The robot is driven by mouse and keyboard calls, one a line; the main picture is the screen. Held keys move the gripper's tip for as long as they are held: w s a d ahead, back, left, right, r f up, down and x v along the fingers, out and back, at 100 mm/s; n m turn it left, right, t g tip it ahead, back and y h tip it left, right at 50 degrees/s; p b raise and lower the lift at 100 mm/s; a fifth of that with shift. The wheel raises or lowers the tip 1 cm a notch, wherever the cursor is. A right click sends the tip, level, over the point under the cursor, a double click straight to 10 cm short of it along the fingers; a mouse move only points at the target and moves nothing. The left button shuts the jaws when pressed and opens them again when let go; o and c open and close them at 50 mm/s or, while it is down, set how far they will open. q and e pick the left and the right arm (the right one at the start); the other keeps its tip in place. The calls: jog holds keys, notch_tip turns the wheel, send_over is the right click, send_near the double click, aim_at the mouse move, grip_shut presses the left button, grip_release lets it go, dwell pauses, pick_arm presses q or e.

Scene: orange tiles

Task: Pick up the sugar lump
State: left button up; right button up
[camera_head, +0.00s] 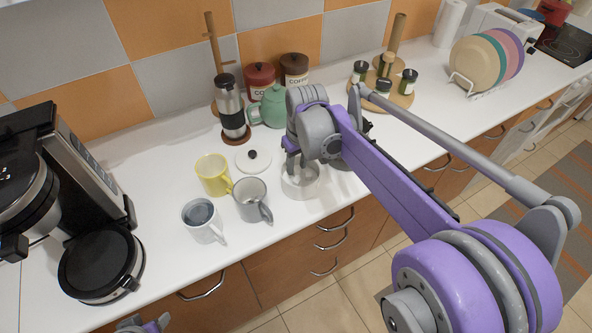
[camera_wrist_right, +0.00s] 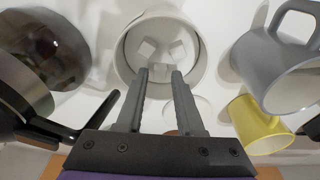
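Several white sugar lumps (camera_wrist_right: 146,48) lie in a round white bowl (camera_wrist_right: 128,62) in the right wrist view. In the head view the bowl (camera_head: 303,188) stands near the counter's front edge, and my right gripper (camera_head: 300,167) hides much of its inside. My right gripper (camera_wrist_right: 161,76) points down into the bowl with its two fingers apart. One lump (camera_wrist_right: 160,63) shows just beyond and between the fingertips; I cannot tell whether they touch it. Part of my left gripper (camera_head: 145,325) shows at the bottom edge in the head view, its fingers cut off.
A grey mug (camera_head: 250,200), a yellow mug (camera_head: 212,174), a pale mug (camera_head: 202,219) and a white lid (camera_head: 249,164) stand left of the bowl. A shiny round vessel (camera_wrist_right: 45,45) with a black handle is close by. A green teapot (camera_head: 270,107) stands behind.

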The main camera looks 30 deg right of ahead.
jog(key=shift+f, duration=0.45)
jog(key=shift+c, duration=0.2)
grip_shut()
jog(key=shift+r, duration=0.1)
